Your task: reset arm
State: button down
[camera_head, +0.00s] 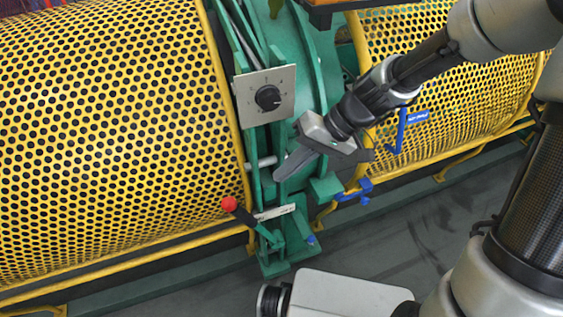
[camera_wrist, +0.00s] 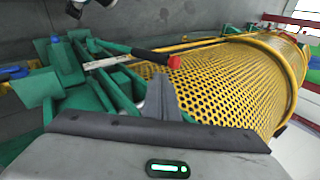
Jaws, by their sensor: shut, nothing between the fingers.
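My gripper (camera_head: 281,175) is in front of the green machine frame (camera_head: 318,90) in the head view, its fingers shut with nothing between them. Its tip points left and down, below a square plate with a black rotary knob (camera_head: 268,98). A lever with a red ball (camera_head: 229,204) stands lower left of the fingertips, apart from them in the head view. In the wrist view the shut fingers (camera_wrist: 160,82) show at the centre, and the red lever end (camera_wrist: 174,62) appears just beyond them. I cannot tell the exact gap in depth.
Yellow perforated guards (camera_head: 105,130) fill the left, with another yellow guard (camera_head: 465,100) on the right. A blue handle (camera_head: 402,130) and blue clamp (camera_head: 355,191) stand right of the gripper.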

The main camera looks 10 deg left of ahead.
jog(key=shift+d+r, duration=0.15)
jog(key=s+d+r+m+t+h, duration=0.3)
jog(key=d+r+t+h, duration=0.1)
jog(key=d+r, duration=0.6)
jog(key=s+d+r+m+t+h, duration=0.25)
jog(key=s+d+r+t, duration=0.2)
jog(key=d+r, duration=0.6)
notch_tip(320, 180, up, 12)
jog(key=d+p, duration=0.2)
jog(key=p, duration=1.3)
jog(key=shift+d+r+h, duration=0.15)
jog(key=shift+d+h, duration=0.1)
jog(key=shift+h, duration=0.2)
